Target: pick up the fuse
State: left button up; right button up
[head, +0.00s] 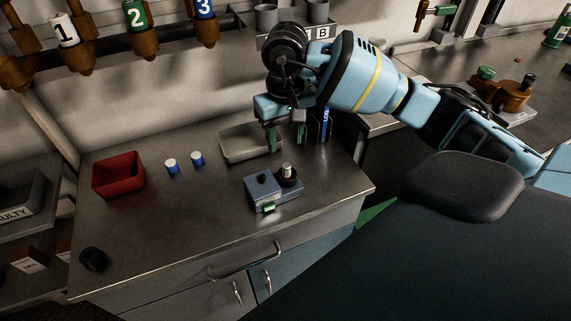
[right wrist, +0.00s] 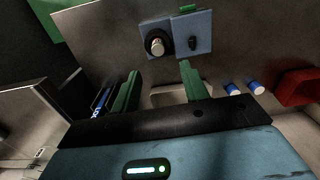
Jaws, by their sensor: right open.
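A blue-grey box (head: 262,190) on the metal counter has a black knob, a green part in front and a black round socket. A pale, light-topped cylinder (head: 287,169) stands upright in the socket; it also shows in the right wrist view (right wrist: 157,46). Two small blue-and-white cylinders (head: 171,166) (head: 197,158) stand left of the box. I cannot tell for certain which of these is the fuse. My right gripper (head: 286,139) is open, with green fingers apart, above the counter behind the box. In the right wrist view (right wrist: 160,73) nothing is between its fingertips. My left gripper is not in view.
A shallow metal tray (head: 235,150) lies behind the box, partly under my right gripper. A red bin (head: 118,175) stands at left, and a black round object (head: 93,259) near the front left edge. A blue upright item (head: 325,124) is right of the gripper. The front middle counter is clear.

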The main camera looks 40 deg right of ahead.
aim_at(287, 165)
jog(key=shift+d+r, duration=0.15)
jog(key=shift+d, duration=0.1)
jog(key=shift+f, duration=1.3)
jog(key=f, duration=0.2)
jog(key=f+p, duration=0.1)
jog(key=f, duration=0.1)
jog(key=shift+s+a, duration=0.3)
jog(key=shift+s, duration=0.1)
jog(key=shift+f, duration=0.6)
grip_shut()
